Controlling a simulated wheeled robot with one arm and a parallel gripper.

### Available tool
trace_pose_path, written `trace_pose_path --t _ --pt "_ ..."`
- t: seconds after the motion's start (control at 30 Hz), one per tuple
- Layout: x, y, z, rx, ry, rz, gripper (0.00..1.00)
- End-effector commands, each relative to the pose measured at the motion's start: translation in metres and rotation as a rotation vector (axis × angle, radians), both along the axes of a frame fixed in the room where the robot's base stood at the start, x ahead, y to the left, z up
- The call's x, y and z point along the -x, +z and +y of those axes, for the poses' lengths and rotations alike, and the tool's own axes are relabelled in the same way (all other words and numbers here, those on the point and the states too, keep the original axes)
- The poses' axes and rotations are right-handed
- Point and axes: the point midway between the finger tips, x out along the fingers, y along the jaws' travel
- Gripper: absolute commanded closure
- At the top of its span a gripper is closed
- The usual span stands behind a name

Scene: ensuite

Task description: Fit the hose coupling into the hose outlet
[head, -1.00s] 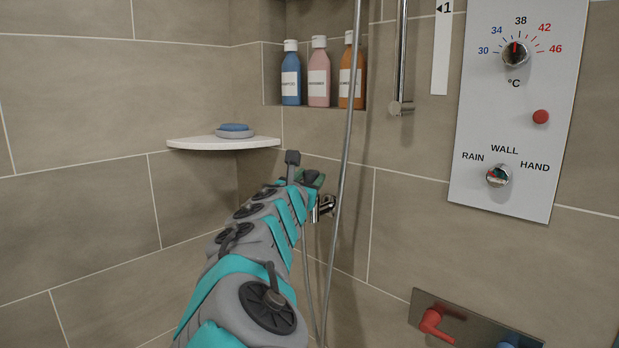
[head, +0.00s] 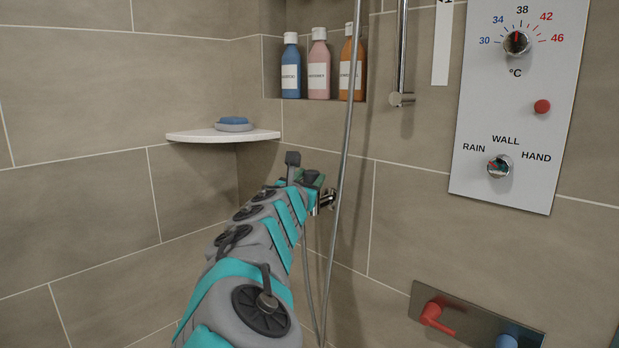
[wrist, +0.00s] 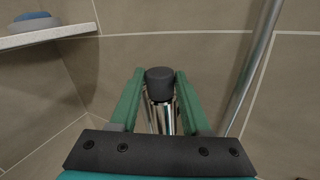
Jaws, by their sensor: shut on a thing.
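My gripper (head: 312,180) is at the end of my outstretched arm, close to the tiled wall. In the wrist view its green fingers (wrist: 160,88) are shut on the hose coupling, a dark round piece (wrist: 160,80) with chrome showing below it. The hose (head: 308,265) hangs down beneath my gripper in the head view. The chrome hose outlet (head: 329,198) is on the wall just right of my gripper, partly hidden by it. I cannot tell whether coupling and outlet touch.
A chrome pole or hose (head: 349,110) runs in front of the wall, just right of my gripper. A corner shelf (head: 205,137) with a soap dish is to the left. A control panel (head: 515,110) and a plate with red and blue levers (head: 465,318) are to the right.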

Motion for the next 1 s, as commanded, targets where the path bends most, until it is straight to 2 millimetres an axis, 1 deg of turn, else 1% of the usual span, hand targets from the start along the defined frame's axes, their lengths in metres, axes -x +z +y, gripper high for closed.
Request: trace_pose_path --t 0.23,0.27,0.53,0.57,0.83,0.93,1.0 --pt "0.000 -0.005 0.000 0.001 0.000 0.000 1.00" --pt "0.000 -0.005 0.000 0.001 0.000 0.000 0.51" --pt "0.000 -0.004 0.000 0.001 0.000 0.000 0.20" --pt "0.000 -0.004 0.000 0.001 0.000 0.000 0.18" --pt "0.001 -0.004 0.000 0.001 0.000 0.000 0.18" --pt "0.007 -0.004 0.002 0.002 0.001 0.000 0.18" --pt "0.015 -0.005 0.004 0.003 0.001 0.000 0.18"
